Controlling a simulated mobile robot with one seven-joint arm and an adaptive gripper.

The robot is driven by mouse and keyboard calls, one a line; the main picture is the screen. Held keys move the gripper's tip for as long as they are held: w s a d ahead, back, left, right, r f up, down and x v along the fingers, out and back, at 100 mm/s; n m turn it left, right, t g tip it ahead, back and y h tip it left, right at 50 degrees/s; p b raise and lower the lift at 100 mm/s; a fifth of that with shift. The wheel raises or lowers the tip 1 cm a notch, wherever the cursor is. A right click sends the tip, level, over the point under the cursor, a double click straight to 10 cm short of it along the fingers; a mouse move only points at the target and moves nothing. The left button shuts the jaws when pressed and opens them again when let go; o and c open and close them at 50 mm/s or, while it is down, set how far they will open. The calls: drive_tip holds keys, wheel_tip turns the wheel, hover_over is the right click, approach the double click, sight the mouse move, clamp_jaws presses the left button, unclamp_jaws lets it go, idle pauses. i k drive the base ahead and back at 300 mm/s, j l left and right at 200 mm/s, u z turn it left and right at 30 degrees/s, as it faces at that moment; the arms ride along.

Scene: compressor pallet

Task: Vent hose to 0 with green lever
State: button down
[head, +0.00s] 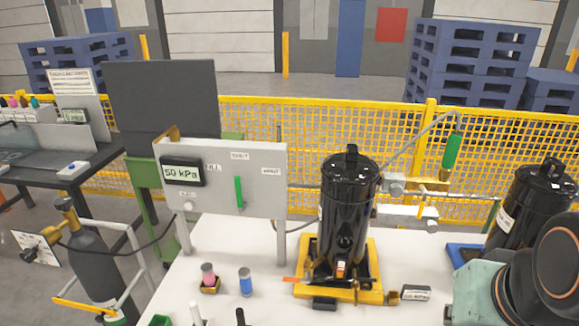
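The green lever (239,192) is on the front of a grey panel (265,199) and stands nearly upright. Small labels sit to its left, above it and to its right; their print is too small to read surely. A dark gauge (183,172) at the panel's left reads 50 kPa. A thin grey hose (408,140) arches behind the black canister to a green cylindrical piece (452,151) at the right. A darker hose (125,247) runs from the gas cylinder to the panel. My gripper is out of view; only part of my arm shows at the lower right.
A black canister (343,215) stands in a yellow cradle (375,284) right of the panel. Another black canister (532,211) is further right. Pink (208,274) and blue (246,283) small pieces stand on the white table (270,305). A grey gas cylinder (95,265) is left.

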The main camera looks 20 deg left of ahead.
sight(241, 205)
drive_tip(key=u, duration=1.2)
drive_tip(key=i+j+z, duration=0.2)
drive_tip(key=z, duration=0.15)
